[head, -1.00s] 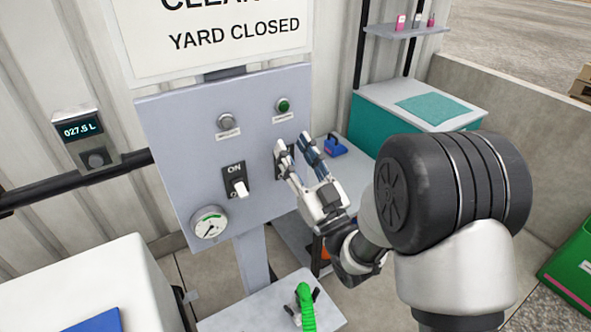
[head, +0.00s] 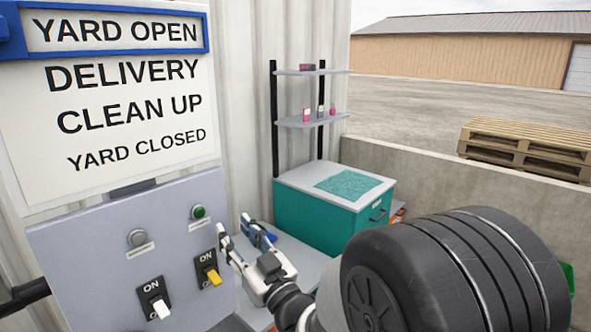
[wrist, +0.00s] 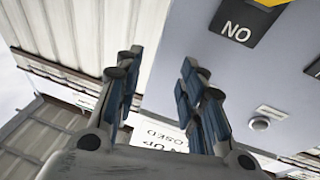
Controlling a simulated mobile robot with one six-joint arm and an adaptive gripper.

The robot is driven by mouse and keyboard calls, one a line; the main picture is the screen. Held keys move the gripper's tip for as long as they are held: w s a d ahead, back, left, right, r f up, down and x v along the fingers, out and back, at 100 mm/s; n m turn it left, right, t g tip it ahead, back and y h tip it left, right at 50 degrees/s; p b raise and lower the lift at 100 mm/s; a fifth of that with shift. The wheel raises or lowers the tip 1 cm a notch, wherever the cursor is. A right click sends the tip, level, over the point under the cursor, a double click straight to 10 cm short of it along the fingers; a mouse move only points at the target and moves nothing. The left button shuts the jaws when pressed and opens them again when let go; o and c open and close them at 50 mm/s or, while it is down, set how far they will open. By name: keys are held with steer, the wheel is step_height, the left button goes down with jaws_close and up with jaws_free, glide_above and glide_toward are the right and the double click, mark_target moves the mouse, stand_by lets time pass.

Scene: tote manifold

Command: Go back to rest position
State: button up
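My gripper (head: 242,232) is just right of the grey control panel (head: 80,240) in the head view, with nothing held. In the wrist view its two blue-padded fingers (wrist: 160,75) are apart, with empty space between them. The panel carries a white-handled switch (head: 160,308) and a yellow-handled switch (head: 213,277), each under an ON label. The yellow handle (wrist: 268,2) shows at the top edge of the wrist view, apart from the fingers.
A grey button (head: 137,238) and a green button (head: 198,212) sit higher on the panel. A sign board (head: 115,110) with a blue frame around YARD OPEN hangs above. A teal cabinet (head: 320,212) and shelves (head: 312,121) stand behind the arm. A low concrete wall (head: 440,180) runs right.

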steer(key=d+m+h, duration=0.3)
steer(key=d+h, duration=0.4)
steer(key=d, duration=0.4)
steer(key=s+d+f+m+g+h, duration=0.2)
steer(key=s+d+m+g+h, duration=0.15)
steer(key=s+d, duration=0.5)
steer(key=s+d+f+g+h, duration=0.1)
steer(key=s+d+f+g, duration=0.1)
steer(key=s, duration=0.5)
steer(key=s+d+f+m+g+h, duration=0.1)
steer(key=s+d+f+g, duration=0.1)
steer(key=s, duration=0.6)
steer(key=s+d+f+m+g+h, duration=0.1)
steer(key=s+d+f+g, duration=0.1)
steer(key=s, duration=0.5)
steer(key=shift+s+d+g, duration=0.15)
steer(key=shift+d+g, duration=0.7)
steer(key=shift+d, duration=0.25)
